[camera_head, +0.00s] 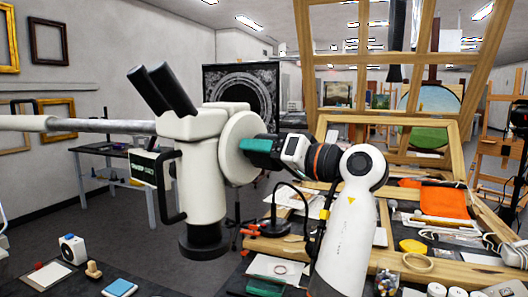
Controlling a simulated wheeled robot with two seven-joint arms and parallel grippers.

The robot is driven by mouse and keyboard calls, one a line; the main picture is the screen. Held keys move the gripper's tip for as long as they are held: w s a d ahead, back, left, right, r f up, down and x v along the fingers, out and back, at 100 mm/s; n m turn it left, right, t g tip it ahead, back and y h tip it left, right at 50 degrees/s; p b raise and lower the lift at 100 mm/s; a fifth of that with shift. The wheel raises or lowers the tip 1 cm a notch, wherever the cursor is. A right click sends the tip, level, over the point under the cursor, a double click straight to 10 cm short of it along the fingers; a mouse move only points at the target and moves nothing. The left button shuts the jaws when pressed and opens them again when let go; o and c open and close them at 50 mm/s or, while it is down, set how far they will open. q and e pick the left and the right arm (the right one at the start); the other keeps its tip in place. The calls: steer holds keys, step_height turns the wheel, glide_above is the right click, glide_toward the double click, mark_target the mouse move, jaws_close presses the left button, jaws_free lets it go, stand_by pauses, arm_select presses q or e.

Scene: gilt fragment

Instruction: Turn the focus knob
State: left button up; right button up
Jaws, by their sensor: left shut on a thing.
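The white stereo microscope (190,180) with black eyepieces hangs on a grey horizontal arm coming in from the left. Its focus knob (233,150) appears as a large cream disc on the right side of the body. My left gripper (252,147), with teal fingers, reaches it from the right and is shut at the disc's face. The fingers hide the part they grip and the middle of the disc. My white left arm rises from the bottom centre. My right gripper is not in view.
A wooden bench (400,240) at right is crowded with an orange cloth (442,201), a yellow piece (413,246), jars and frames. A dark table at bottom left holds a blue pad (120,287) and a stamp (94,269).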

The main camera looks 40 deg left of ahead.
arm_select(q)
steer(key=shift+m, duration=0.3)
steer(key=o, duration=1)
steer(key=shift+d, duration=0.15)
steer(key=shift+d, duration=0.3)
steer(key=shift+s+d+b, duration=0.15)
steer(key=shift+d+b, duration=1.45)
steer(key=shift+d, duration=4.05)
steer(key=shift+a, duration=0.1)
